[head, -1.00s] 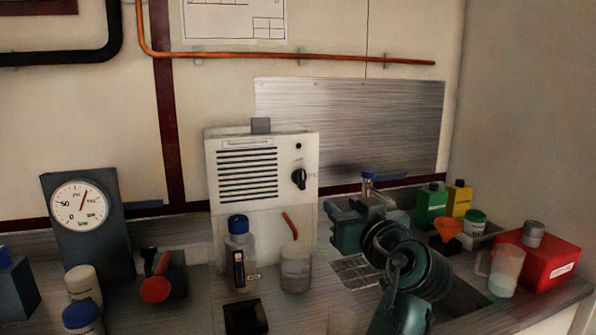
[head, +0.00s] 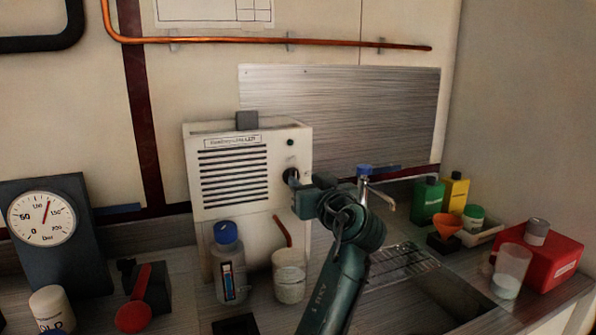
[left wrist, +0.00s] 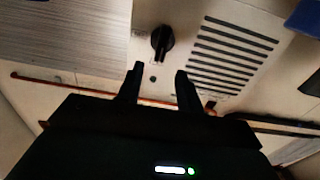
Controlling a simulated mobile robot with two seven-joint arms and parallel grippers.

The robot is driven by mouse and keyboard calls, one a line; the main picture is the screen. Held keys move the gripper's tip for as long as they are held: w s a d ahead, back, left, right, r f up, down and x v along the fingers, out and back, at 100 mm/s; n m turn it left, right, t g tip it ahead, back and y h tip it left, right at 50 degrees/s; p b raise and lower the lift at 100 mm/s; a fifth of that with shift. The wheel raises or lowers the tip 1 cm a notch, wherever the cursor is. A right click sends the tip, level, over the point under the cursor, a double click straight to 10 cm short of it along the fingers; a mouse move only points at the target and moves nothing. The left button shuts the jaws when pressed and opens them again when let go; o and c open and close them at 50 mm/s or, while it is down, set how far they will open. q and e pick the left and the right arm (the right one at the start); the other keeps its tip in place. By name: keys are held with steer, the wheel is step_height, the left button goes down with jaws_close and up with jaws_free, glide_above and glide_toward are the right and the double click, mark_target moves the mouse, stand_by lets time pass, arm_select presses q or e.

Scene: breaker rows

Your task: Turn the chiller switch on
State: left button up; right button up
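The chiller is a white box (head: 198,188) with a slotted vent, standing against the wall in the head view. Its black rotary switch (head: 289,174) is on the right of the front face, below a small dark green lamp (head: 290,142). My left gripper (head: 302,184) is right at the switch and partly hides it. In the left wrist view, the switch (left wrist: 162,42) lies just beyond the open fingertips of my left gripper (left wrist: 158,72), its grip bar roughly upright in the picture. A gap shows between fingers and switch; contact is not seen. My right gripper is not in view.
A blue-capped bottle (head: 229,268) and a beaker (head: 289,276) stand before the chiller. A dial gauge (head: 42,217) is at left. A tap (head: 364,180) and sink are right of my arm. Green (head: 428,202) and yellow bottles and a red box (head: 545,255) are farther right.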

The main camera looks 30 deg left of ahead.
mark_target(296, 173)
arm_select(q)
steer(key=x, duration=0.5)
steer(key=shift+p, duration=0.35)
jaws_close()
